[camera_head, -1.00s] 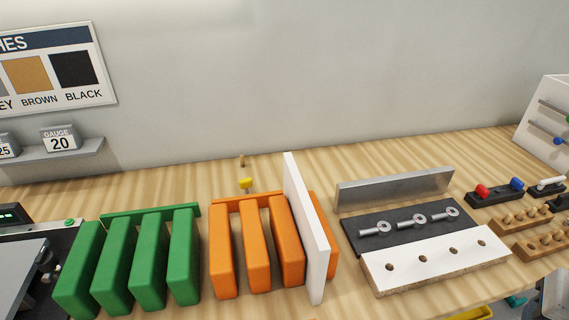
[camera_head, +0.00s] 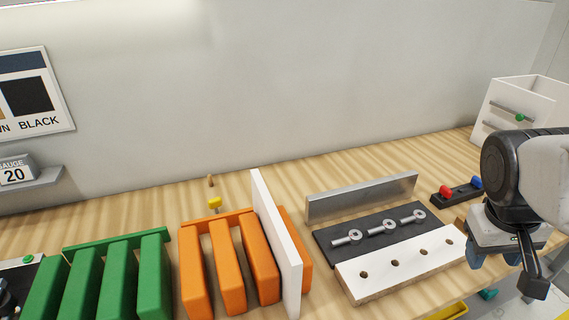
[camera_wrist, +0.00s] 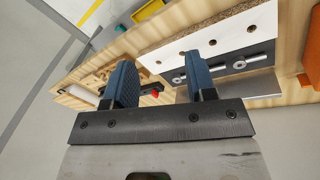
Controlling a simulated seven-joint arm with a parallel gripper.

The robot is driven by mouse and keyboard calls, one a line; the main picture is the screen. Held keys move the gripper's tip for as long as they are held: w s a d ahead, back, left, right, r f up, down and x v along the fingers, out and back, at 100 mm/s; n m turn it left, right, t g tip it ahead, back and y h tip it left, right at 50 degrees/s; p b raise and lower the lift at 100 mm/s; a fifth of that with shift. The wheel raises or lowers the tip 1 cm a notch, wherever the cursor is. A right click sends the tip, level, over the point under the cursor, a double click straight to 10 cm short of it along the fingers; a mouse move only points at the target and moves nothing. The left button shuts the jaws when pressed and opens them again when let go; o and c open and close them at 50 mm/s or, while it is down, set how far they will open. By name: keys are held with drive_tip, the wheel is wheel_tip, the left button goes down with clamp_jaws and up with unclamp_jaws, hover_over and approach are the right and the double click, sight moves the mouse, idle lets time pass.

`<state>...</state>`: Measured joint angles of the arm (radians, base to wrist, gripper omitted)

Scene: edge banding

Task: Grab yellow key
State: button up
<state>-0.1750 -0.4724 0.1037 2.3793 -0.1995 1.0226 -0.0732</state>
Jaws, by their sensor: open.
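The yellow key (camera_head: 214,203) is a small yellow piece standing just behind the orange rack (camera_head: 230,217), near the back of the bench in the head view. It does not show in the wrist view. My gripper (camera_head: 505,275) is at the right edge of the head view, beyond the white drilled board and far from the key. In the wrist view its two blue fingers (camera_wrist: 158,88) are apart with nothing between them.
A white panel (camera_head: 276,240) stands upright in the orange rack. Green rack slots (camera_head: 115,240) stand left. The drilled board (camera_head: 400,262), a dark mat with several metal fittings (camera_head: 345,238), and a metal bar (camera_head: 360,197) lie between my gripper and the orange rack.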

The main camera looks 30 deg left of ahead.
drive_tip(key=w+a+n+t+h, duration=0.15)
drive_tip(key=w+a+n, duration=0.35)
drive_tip(key=w+a, duration=0.6)
drive_tip(key=w+a+n+t+h, duration=0.1)
drive_tip(key=w+a+n+h, duration=0.4)
drive_tip(key=a, duration=1.1)
drive_tip(key=n+t, duration=0.6)
drive_tip(key=n, duration=0.6)
hover_over(213, 199)
drive_tip(key=w+d, duration=0.2)
drive_tip(key=f, duration=1.2)
drive_tip(key=shift+s+d+f, duration=0.1)
drive_tip(key=shift+s, duration=0.15)
drive_tip(key=s+a+f+n, duration=0.1)
drive_tip(key=s+a, duration=0.1)
drive_tip(key=s+a+f+n, duration=0.1)
drive_tip(key=s+a+f, duration=0.1)
drive_tip(key=s, duration=0.1)
drive_tip(key=s+a+f+n+t, duration=0.1)
drive_tip(key=s+a+f, duration=0.1)
drive_tip(key=shift+s+a+f+y, duration=0.1)
drive_tip(key=shift+s+a+y, duration=0.1)
drive_tip(key=shift+y, duration=0.15)
drive_tip(key=shift+x, duration=1.3)
